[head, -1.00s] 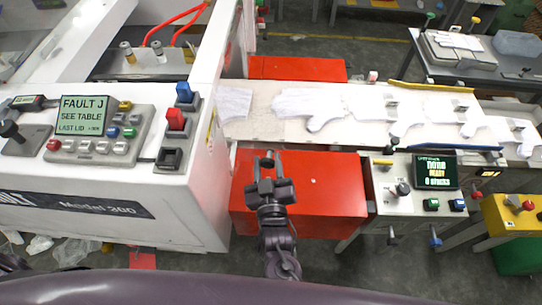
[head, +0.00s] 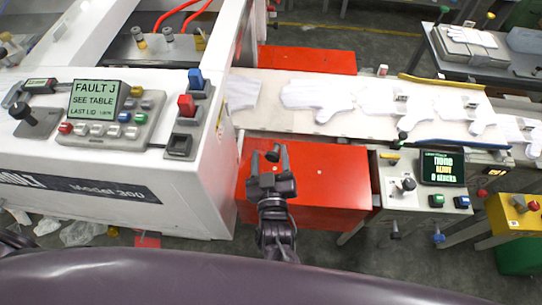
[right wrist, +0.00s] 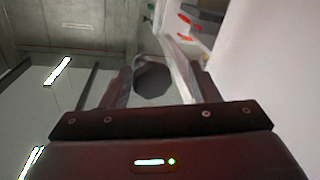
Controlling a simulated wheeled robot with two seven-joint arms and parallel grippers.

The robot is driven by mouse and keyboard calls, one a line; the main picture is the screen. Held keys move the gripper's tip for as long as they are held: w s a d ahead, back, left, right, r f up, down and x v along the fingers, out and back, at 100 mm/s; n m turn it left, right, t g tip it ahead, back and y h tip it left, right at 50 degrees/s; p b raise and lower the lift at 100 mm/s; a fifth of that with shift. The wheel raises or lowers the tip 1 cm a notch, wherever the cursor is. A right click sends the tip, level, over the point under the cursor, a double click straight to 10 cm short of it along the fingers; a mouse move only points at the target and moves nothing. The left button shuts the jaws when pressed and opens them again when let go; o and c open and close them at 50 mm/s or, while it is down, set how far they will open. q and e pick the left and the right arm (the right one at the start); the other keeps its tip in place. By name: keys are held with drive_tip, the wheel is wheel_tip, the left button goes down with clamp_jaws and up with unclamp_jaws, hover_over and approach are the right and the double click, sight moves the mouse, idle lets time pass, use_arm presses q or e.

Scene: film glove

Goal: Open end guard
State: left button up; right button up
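A red panel (head: 305,185) sits in front of the white conveyor bed, beside the white machine's end; a second red panel (head: 308,60) sits behind the bed. I cannot tell for certain which part is the end guard, and no panel looks visibly raised. My right gripper (head: 277,153) is over the left part of the front red panel in the head view; contact cannot be told. In the right wrist view its fingers (right wrist: 160,82) are apart, with a dark rounded shape between them and nothing clearly gripped. My left gripper is out of view.
The white machine (head: 200,195) at left carries a screen (head: 97,100) reading "FAULT J SEE TABLE" and red and blue switches. White gloves (head: 315,96) lie along the conveyor. A control box (head: 400,197) and yellow box (head: 515,213) stand at right.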

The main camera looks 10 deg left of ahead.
drive_tip(key=shift+d, duration=0.15)
drive_tip(key=shift+s+d+f, duration=0.1)
drive_tip(key=shift+s+d, duration=0.05)
drive_tip(key=shift+s, duration=0.2)
drive_tip(key=b+v, duration=0.2)
drive_tip(key=v, duration=0.5)
drive_tip(key=shift+a, duration=0.25)
